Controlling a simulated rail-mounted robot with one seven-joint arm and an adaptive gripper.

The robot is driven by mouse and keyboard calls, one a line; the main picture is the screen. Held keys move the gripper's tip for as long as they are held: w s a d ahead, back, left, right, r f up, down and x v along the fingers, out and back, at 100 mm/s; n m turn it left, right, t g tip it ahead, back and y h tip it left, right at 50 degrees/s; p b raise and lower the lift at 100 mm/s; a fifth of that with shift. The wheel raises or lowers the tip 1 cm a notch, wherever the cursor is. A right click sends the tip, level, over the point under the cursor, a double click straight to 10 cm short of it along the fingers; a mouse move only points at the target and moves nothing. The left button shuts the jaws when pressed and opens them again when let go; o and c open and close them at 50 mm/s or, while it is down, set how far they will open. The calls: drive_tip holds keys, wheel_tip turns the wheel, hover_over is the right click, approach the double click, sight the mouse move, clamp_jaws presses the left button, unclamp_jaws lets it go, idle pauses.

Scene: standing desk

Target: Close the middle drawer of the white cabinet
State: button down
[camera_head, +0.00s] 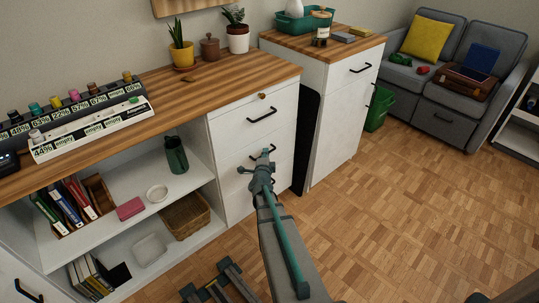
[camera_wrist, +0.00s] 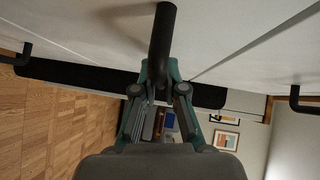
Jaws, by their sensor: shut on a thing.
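The white cabinet (camera_head: 226,136) under the wooden worktop has a stack of drawers with black bar handles. The top drawer's handle (camera_head: 262,115) is clear of my arm. My gripper (camera_head: 261,164) is at the middle drawer (camera_head: 235,161) and partly hides its handle. In the wrist view, my gripper (camera_wrist: 162,72) is shut on the black handle (camera_wrist: 162,38), with a finger on each side. Any gap between the middle drawer's front and the cabinet is too small to tell. Other handles show at the left (camera_wrist: 17,55) and right (camera_wrist: 295,100) in the wrist view.
Open shelves (camera_head: 125,190) with binders, a basket and a dark green jug lie left of the drawers. A black panel (camera_head: 305,140) and a second white cabinet (camera_head: 335,115) stand to the right.

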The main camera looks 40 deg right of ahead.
drive_tip(key=shift+w, duration=0.25)
drive_tip(key=c, duration=1.2)
unclamp_jaws()
drive_tip(key=shift+w, duration=0.1)
drive_tip(key=shift+s+a, duration=0.1)
drive_tip(key=shift+s, duration=0.1)
drive_tip(key=v, duration=1.1)
drive_tip(key=shift+s+a+r, duration=0.1)
drive_tip(key=shift+s+a, duration=0.15)
drive_tip(key=shift+r, duration=0.1)
